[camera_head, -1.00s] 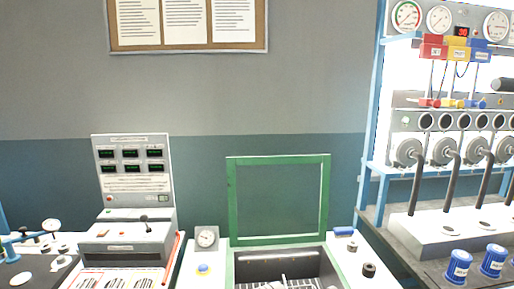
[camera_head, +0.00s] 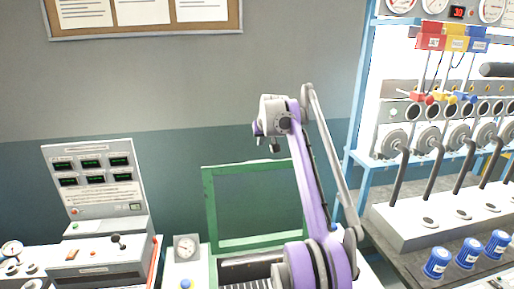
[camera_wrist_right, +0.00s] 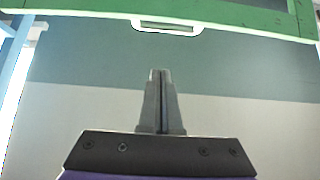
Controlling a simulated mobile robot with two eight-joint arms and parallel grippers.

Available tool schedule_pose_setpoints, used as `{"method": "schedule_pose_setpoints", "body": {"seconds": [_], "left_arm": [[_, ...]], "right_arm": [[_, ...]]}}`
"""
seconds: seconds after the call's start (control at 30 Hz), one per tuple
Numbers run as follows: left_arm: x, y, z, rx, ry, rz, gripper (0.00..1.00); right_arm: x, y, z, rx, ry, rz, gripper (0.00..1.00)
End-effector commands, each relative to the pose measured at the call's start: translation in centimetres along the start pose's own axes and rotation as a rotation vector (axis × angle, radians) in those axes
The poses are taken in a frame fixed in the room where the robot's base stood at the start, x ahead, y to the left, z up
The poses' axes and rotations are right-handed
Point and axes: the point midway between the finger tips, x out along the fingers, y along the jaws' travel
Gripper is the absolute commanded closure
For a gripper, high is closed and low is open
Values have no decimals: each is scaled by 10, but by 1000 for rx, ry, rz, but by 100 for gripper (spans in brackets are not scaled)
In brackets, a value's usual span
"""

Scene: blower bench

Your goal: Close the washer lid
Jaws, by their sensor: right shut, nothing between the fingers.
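The washer lid (camera_head: 208,215) is a green square frame with a see-through panel. It stands open and upright behind the washer opening (camera_head: 240,270). My purple and grey right arm reaches up in front of the lid's right part. My right gripper (camera_head: 275,147) is near the lid's top edge in the head view; its fingers are small there. In the right wrist view the gripper (camera_wrist_right: 160,74) is shut and empty. The lid's green frame (camera_wrist_right: 235,12) crosses the top of that view, with a pale handle-like piece (camera_wrist_right: 165,26) beyond the fingertips. My left gripper is out of view.
A grey control console (camera_head: 95,195) stands left of the washer. A gauge (camera_head: 185,246) and a blue knob are beside the opening. At right is a blue-framed rack (camera_head: 350,165) with pipes, and blue jars (camera_head: 468,252). The wall is behind the lid.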

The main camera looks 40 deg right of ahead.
Motion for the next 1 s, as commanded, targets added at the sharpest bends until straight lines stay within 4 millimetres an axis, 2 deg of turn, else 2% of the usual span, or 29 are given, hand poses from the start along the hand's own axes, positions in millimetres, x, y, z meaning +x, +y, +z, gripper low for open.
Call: {"method": "schedule_pose_setpoints", "body": {"seconds": [0.23, 0.5, 0.73, 1.0], "left_arm": [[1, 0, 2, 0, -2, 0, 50], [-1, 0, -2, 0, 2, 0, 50], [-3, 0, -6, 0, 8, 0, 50], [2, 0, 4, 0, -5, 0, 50]], "right_arm": [[20, 1, 1, 0, -1, 1, 100], [69, 1, 0, 0, 0, 1, 100], [102, 1, 0, 1, 1, 0, 100], [91, 1, 16, 0, -2, 2, 100]]}}
